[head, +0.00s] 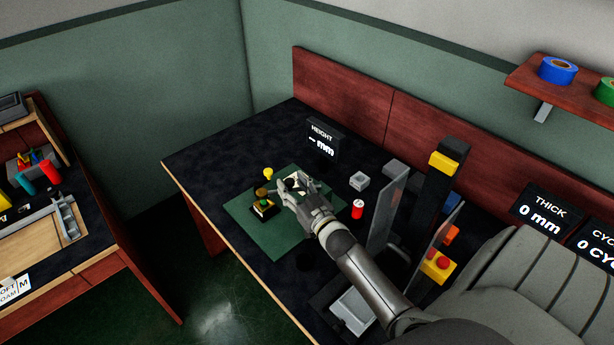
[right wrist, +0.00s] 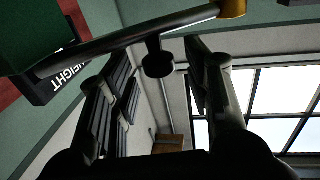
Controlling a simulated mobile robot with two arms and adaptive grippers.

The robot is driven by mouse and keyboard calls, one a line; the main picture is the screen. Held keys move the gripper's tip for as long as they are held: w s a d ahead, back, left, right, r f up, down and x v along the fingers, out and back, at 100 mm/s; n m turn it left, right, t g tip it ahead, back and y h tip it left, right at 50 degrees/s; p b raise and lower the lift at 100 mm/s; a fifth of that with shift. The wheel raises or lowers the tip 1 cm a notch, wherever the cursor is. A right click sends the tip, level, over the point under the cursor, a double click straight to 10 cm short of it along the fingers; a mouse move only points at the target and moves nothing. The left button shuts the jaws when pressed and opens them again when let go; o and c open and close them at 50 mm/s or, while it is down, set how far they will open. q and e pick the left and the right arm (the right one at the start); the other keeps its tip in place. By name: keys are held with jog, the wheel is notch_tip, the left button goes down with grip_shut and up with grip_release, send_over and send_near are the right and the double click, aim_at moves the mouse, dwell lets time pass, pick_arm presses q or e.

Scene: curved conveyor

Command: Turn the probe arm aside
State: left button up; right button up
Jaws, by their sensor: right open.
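In the right wrist view, a slim metal bar, which looks like the probe arm (right wrist: 110,43), crosses just beyond my fingertips. It has a gold end and a round black part below its middle. In the head view, a yellow knob (head: 268,173) shows just left of my right gripper (head: 283,188); the rest of the arm is largely hidden by the gripper. The right gripper is open, its two fingers (right wrist: 152,75) apart with nothing held between them. I cannot tell whether a finger touches the bar. My left gripper is not in view.
The HEIGHT display (head: 322,140) stands behind, reading "– mm". A red can (head: 358,209) and a clear panel (head: 388,212) stand right of the gripper. The dark table's left part is clear.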

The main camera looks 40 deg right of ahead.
jog(key=s+a, duration=0.1)
jog(key=s, duration=0.8)
jog(key=shift+s, duration=0.35)
jog(key=shift+c, duration=0.4)
